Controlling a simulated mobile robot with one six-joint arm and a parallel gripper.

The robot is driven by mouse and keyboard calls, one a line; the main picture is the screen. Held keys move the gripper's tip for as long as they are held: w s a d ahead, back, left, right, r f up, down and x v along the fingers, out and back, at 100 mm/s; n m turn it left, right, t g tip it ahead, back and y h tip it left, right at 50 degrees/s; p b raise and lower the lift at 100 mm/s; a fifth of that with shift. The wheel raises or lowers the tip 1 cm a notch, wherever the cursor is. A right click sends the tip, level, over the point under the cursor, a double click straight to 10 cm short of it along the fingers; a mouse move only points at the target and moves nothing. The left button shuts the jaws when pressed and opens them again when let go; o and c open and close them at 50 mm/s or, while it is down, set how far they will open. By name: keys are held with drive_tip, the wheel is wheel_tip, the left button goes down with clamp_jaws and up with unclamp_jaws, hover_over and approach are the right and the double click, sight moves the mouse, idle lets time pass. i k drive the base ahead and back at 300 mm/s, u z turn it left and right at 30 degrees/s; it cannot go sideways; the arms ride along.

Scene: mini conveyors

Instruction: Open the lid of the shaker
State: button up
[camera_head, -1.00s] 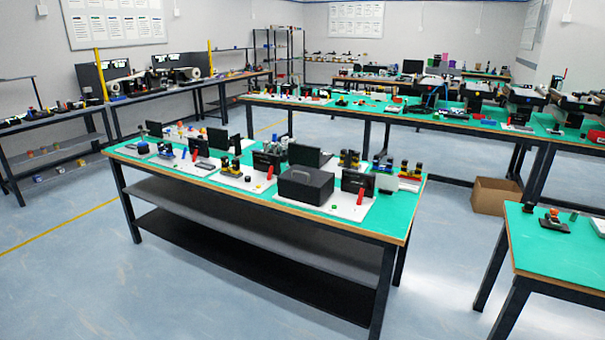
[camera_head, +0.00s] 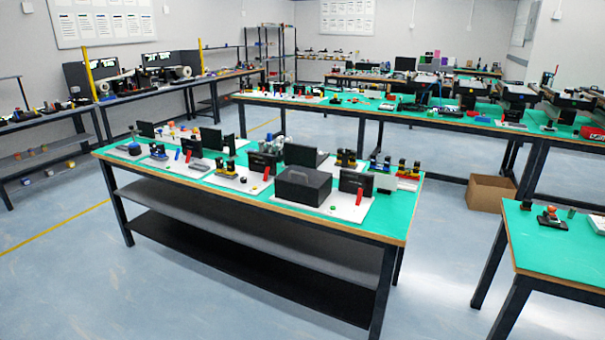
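A dark grey box (camera_head: 303,188) with a handle on its top stands at the front of the near green-topped table (camera_head: 250,200). It may be the shaker, but at this distance I cannot be sure. Its top looks closed. A white board (camera_head: 346,212) lies under and beside it, with a small green round part (camera_head: 333,208) in front. A black upright panel (camera_head: 351,181) and a red lever-like part (camera_head: 360,197) stand just right of the box. My gripper is not in view.
Several small devices and black panels crowd the near table. Another green table (camera_head: 560,240) stands at the right front, with a floor gap between them. A cardboard box (camera_head: 491,193) sits on the floor behind. Open floor (camera_head: 90,280) lies at the left front.

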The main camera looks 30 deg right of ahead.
sight(304, 172)
drive_tip(key=u, duration=0.05)
drive_tip(key=i, duration=1)
drive_tip(key=z, duration=0.05)
